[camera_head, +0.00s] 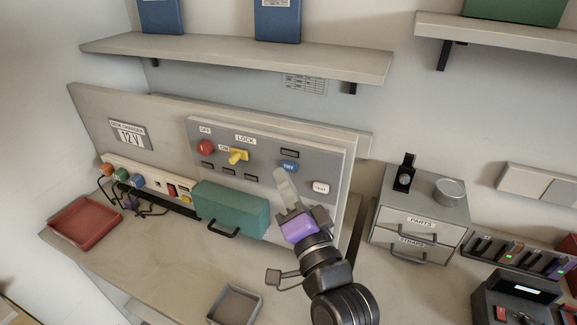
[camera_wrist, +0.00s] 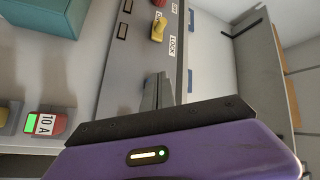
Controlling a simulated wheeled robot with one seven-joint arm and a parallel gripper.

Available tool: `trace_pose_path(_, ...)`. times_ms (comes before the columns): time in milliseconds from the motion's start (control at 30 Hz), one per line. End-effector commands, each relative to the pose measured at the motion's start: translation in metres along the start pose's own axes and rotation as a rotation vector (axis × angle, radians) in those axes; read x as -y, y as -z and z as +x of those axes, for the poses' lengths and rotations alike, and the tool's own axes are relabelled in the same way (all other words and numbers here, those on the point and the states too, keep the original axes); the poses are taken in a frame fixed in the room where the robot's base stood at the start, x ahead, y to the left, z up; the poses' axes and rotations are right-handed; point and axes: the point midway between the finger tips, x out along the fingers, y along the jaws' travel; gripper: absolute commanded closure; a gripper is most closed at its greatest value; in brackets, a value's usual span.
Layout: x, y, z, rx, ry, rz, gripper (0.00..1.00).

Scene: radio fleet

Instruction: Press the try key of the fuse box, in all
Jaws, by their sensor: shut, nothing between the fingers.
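The try key (camera_head: 289,167) is a small blue key on the grey front panel of the fuse box (camera_head: 222,131), right of the yellow lock switch (camera_head: 238,156). My gripper (camera_head: 282,178) is shut and empty, its pale fingertips just below and in front of the try key in the head view. I cannot tell whether they touch it. The yellow switch (camera_wrist: 159,30) also shows in the wrist view.
A white test key (camera_head: 321,187) sits right of the gripper, and a red OFF button (camera_head: 205,147) at the panel's left. A teal box with a handle (camera_head: 231,207) juts out below. A drawer unit (camera_head: 420,207) stands right. A red tray (camera_head: 85,226) lies left.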

Motion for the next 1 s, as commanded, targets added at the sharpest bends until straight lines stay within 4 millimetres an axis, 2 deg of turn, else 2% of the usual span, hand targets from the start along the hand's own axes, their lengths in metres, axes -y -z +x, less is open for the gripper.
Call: trace_pose_path(1000,-0.0043,0.0046,0.0063,0.0,0.0,0.0,1.0)
